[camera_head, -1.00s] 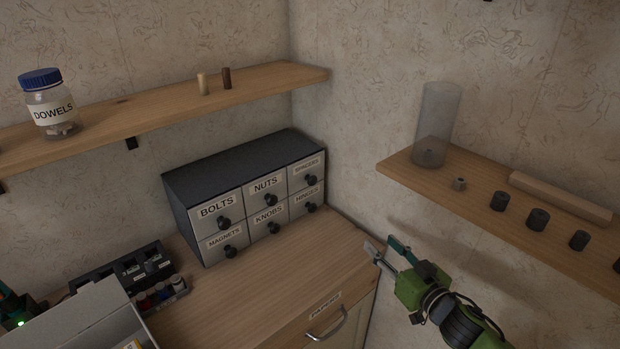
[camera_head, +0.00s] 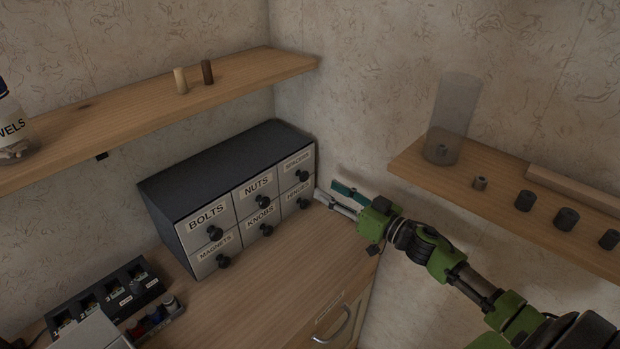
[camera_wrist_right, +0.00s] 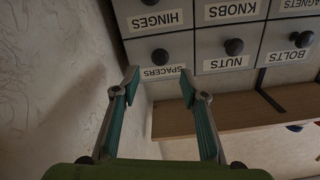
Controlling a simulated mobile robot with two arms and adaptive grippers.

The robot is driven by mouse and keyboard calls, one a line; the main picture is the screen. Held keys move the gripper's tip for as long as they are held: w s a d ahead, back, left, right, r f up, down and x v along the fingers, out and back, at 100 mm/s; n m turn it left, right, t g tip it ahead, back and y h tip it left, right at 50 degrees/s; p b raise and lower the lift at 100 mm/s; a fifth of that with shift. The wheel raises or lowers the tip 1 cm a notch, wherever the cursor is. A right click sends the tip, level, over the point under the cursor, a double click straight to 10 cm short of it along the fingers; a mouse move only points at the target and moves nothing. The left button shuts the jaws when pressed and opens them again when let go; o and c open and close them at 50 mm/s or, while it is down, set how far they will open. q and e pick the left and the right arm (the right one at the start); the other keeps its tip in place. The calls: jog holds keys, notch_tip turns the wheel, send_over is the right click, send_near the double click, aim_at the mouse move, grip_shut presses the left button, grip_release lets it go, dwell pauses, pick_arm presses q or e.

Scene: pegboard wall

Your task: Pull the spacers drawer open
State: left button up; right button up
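The spacers drawer (camera_head: 297,172) is the top right drawer of a small dark cabinet (camera_head: 230,165) on the wooden counter. It looks shut, with a round dark knob (camera_head: 302,176). My right gripper (camera_head: 326,190) is open and empty, just right of the cabinet front. In the right wrist view, upside down, the spacers drawer (camera_wrist_right: 172,52) and its knob (camera_wrist_right: 160,56) lie ahead, between and beyond the two spread fingertips (camera_wrist_right: 158,84). The fingers appear apart from the knob. My left gripper is not clearly in view.
The hinges drawer (camera_head: 292,199) is directly below, with nuts and knobs drawers to the left. The wall is close on the right. A wooden shelf (camera_head: 170,105) hangs above the cabinet; another shelf (camera_head: 450,190) with a clear cylinder (camera_head: 455,110) and dark spacers stands right.

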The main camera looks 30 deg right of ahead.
aim_at(306, 177)
jog(key=x, duration=0.6)
jog(key=shift+r+p, duration=0.1)
jog(key=shift+p, duration=0.3)
pick_arm(q)
jog(key=shift+w+a+r, duration=0.25)
jog(key=shift+w+r, duration=0.45)
jog(key=shift+w, duration=0.2)
pick_arm(e)
jog(key=shift+w+a, duration=0.3)
jog(key=shift+w, duration=0.35)
grip_shut()
